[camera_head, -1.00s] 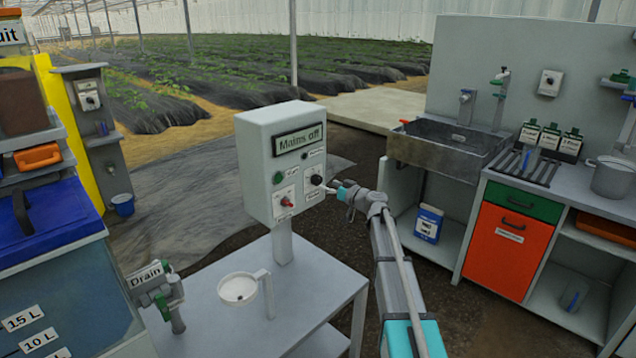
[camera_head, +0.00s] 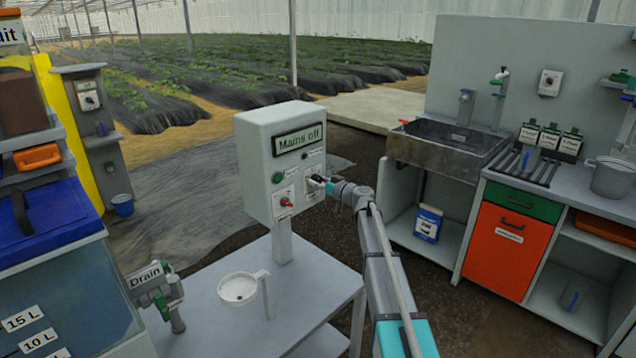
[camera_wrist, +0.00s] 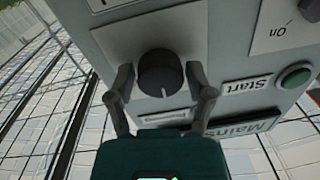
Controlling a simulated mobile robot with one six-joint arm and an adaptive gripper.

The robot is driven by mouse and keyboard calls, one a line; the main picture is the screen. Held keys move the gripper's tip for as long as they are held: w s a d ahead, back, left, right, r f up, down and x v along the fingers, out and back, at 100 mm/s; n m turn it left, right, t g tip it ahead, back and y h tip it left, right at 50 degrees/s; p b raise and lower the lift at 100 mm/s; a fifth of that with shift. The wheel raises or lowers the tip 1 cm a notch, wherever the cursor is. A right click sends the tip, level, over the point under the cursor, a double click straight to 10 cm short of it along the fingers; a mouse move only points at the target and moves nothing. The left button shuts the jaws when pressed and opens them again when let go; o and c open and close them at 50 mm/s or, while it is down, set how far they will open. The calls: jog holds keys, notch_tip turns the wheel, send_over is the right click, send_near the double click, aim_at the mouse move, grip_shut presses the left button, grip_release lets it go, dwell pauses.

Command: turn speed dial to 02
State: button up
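The speed dial is a round black knob (camera_wrist: 161,73) on the face of the grey control box (camera_head: 258,165), seen upside down in the wrist view. A pale mark on the knob points down in that view, toward my gripper's body. My gripper (camera_wrist: 163,80) is open, with one finger on each side of the knob; I cannot tell whether the fingers touch it. In the head view my gripper (camera_head: 325,183) is at the right of the box's front and covers most of the dial. The box display (camera_head: 298,139) reads "Mains off". The dial's numbers are not readable.
A green Start button (camera_wrist: 295,77) and a red switch (camera_head: 287,202) are close beside the dial on the box. The box stands on a post over a grey table (camera_head: 225,325) with a white cup holder (camera_head: 238,289). A sink bench (camera_head: 445,145) stands at right.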

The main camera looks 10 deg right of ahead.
jog(key=c, duration=0.6)
jog(key=shift+m, duration=0.3)
jog(key=o, duration=1.1)
jog(key=shift+o, duration=0.2)
jog(key=shift+d, duration=0.1)
jog(key=v, duration=1.2)
